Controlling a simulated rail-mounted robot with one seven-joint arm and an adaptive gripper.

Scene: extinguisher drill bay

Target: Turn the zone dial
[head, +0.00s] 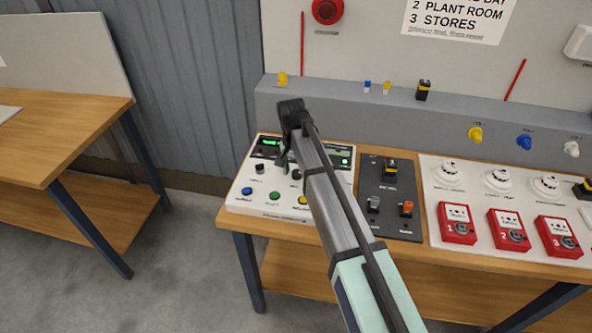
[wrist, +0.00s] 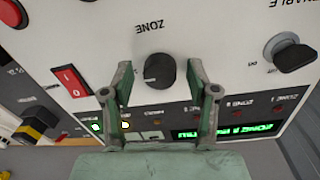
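The zone dial (wrist: 158,71) is a round black knob on a white control panel (head: 245,200), under an upside-down "ZONE" label in the wrist view. A pale pointer mark shows toward its left side. In the head view the dial (head: 296,174) is a small dark knob beside my arm. My gripper (wrist: 159,72) is open, with one green-grey finger on each side of the dial in the wrist view. In the head view my gripper (head: 284,160) points down over the panel. I cannot tell whether the fingers touch the dial.
A key-like enable knob (wrist: 290,53) and a red rocker switch (wrist: 73,80) flank the dial. A lit green display (wrist: 228,130) lies near the right finger. A dark panel (head: 385,222) and red call points (head: 457,224) stand to the right on the bench.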

